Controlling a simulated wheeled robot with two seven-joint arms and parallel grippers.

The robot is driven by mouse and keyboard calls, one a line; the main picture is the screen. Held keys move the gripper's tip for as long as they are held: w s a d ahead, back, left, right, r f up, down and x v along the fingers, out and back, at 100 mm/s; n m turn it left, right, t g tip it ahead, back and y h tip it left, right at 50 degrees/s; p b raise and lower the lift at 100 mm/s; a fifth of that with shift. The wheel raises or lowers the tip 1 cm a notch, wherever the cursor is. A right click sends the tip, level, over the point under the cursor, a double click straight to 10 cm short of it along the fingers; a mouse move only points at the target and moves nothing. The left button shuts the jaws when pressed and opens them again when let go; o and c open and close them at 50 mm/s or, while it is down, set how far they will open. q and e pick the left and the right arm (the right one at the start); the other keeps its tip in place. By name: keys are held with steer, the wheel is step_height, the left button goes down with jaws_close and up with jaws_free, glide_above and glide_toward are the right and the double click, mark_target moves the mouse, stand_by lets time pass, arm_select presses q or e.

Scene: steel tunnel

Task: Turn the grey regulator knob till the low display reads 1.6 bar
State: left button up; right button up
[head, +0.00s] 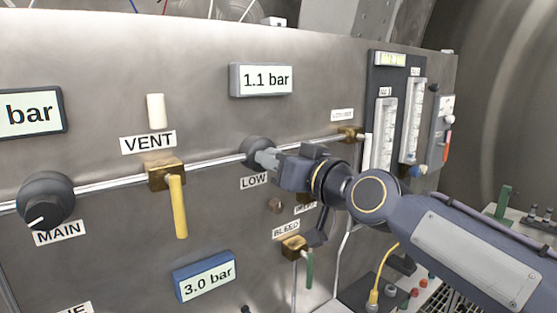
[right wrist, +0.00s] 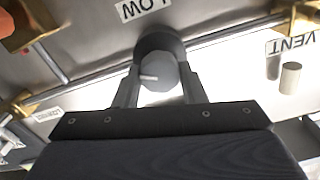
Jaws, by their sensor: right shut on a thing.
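The grey regulator knob (head: 257,149) sits on the steel panel just above the LOW label (head: 254,181). My right gripper (head: 268,157) comes in from the right and is shut on this knob. In the right wrist view the knob (right wrist: 158,76) is between the two fingers (right wrist: 158,88), and a pale pointer mark shows on its face. The low display (head: 263,79) above the knob reads 1.1 bar. My left gripper is not in view.
The black MAIN knob (head: 46,200) and yellow VENT lever (head: 178,205) are to the left. A lower display (head: 205,277) reads 3.0 bar. A brass BLEED valve (head: 294,247) with a green lever is below my right gripper. Flow meters (head: 385,135) stand at the right.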

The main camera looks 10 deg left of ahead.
steer(key=shift+m+p, duration=0.6)
steer(key=shift+m, duration=3.6)
steer(key=shift+f, duration=0.1)
steer(key=o, duration=1)
steer(key=shift+d, duration=0.1)
steer(key=b+v, duration=0.3)
steer(key=v, duration=0.4)
steer(key=shift+s+d, duration=0.2)
steer(key=shift+d, duration=0.1)
